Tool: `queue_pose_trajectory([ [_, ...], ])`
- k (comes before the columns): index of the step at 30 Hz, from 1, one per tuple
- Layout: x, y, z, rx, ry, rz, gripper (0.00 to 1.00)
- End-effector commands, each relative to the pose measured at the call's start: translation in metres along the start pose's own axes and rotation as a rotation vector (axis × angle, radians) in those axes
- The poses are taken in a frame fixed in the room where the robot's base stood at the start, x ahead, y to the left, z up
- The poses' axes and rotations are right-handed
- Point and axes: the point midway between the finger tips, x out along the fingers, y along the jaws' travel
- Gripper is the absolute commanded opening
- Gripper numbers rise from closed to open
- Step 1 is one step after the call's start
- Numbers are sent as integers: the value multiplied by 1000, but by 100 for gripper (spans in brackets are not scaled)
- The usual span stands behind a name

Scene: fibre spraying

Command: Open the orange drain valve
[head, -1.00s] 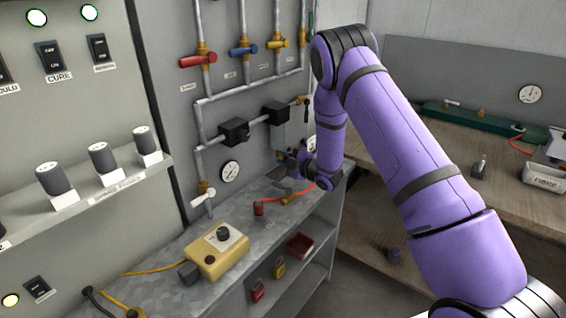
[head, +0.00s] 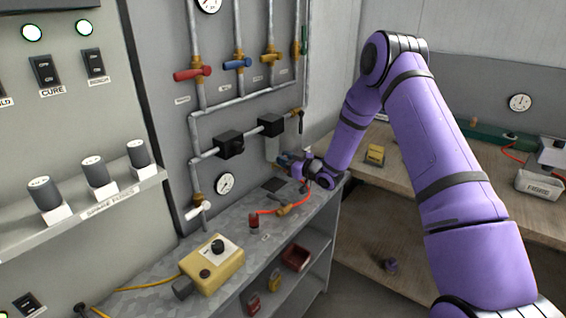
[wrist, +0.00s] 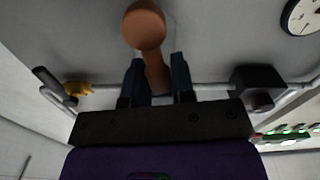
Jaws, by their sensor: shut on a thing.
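The orange drain valve's handle (wrist: 145,25) shows in the wrist view as a brownish-orange rounded knob, with a narrower part running down between my fingers. My gripper (wrist: 156,66) is shut on that narrower part, one dark finger on each side, and the knob sticks out beyond the fingertips. In the head view my gripper (head: 287,160) is at the wall pipework, low above the far end of the grey bench. I cannot make out the orange handle there; my gripper and wrist seem to hide it.
A black box (head: 271,125) and a brass valve (head: 297,115) sit on the pipe just above my gripper. A red hose (head: 275,211) lies on the bench below. A yellow control box (head: 215,264) stands nearer. A gauge (head: 225,183) is on the wall.

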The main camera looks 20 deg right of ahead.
Motion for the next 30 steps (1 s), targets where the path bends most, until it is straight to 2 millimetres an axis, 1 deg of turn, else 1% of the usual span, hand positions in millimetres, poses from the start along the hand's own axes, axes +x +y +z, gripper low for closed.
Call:
queue_pose_trajectory([
  [3,-1,4,2,68,-3,2,0],
  [10,-2,8,3,154,-4,1,0],
  [27,-2,9,4,185,-6,2,0],
  [28,-2,9,4,185,-6,2,26],
  [29,-2,9,4,185,-6,2,33],
  [30,-2,9,4,185,-5,2,42],
])
